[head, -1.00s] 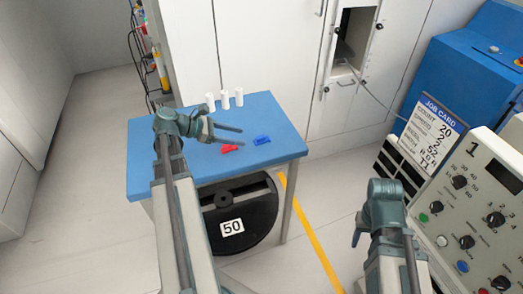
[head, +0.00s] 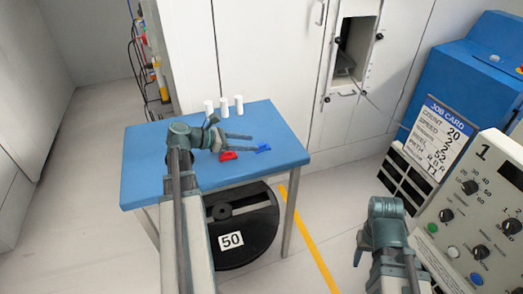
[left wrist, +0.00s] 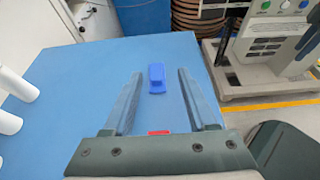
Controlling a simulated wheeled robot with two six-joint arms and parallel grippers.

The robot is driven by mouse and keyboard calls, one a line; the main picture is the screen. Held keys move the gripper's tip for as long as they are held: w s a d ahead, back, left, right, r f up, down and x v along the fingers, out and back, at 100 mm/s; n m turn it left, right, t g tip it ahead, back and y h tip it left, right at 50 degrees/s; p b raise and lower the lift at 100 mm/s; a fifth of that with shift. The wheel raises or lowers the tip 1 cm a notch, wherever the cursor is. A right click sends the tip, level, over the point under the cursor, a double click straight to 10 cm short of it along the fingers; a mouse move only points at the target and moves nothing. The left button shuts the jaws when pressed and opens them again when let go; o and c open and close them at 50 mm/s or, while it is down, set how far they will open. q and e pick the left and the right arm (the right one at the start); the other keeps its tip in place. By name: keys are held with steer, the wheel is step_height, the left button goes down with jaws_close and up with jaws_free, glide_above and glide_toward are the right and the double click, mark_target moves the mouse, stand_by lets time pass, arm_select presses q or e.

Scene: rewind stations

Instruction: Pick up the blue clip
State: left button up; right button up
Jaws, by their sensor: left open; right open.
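The blue clip (head: 263,148) lies on the blue table (head: 152,180), near its right side. In the left wrist view the blue clip (left wrist: 157,78) is ahead of my left gripper, lined up with the gap between its fingers. My left gripper (head: 251,142) is open and empty above the table, its fingertips close to the clip. In the left wrist view the open fingers of my left gripper (left wrist: 160,80) flank the gap. My right gripper (head: 358,250) is at the lower right, away from the table; its fingers are mostly hidden.
A red clip (head: 228,156) lies left of the blue one, just under my left gripper. Several white cylinders (head: 224,104) stand at the table's back. A black reel marked 50 (head: 255,225) is below the table. A control panel (head: 470,225) and a blue machine (head: 465,75) stand right.

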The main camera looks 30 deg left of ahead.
mark_target(263, 144)
arm_select(q)
steer(key=shift+w+a+b+x, duration=0.15)
steer(key=shift+b+x, duration=0.4)
steer(key=shift+x, duration=0.65)
steer(key=shift+w+a+b+x, duration=0.15)
steer(key=shift+b+x, duration=0.4)
steer(key=shift+x, duration=0.7)
steer(key=shift+w+d+f, duration=0.1)
steer(key=shift+f, duration=0.2)
steer(key=shift+r, duration=0.1)
jaws_close()
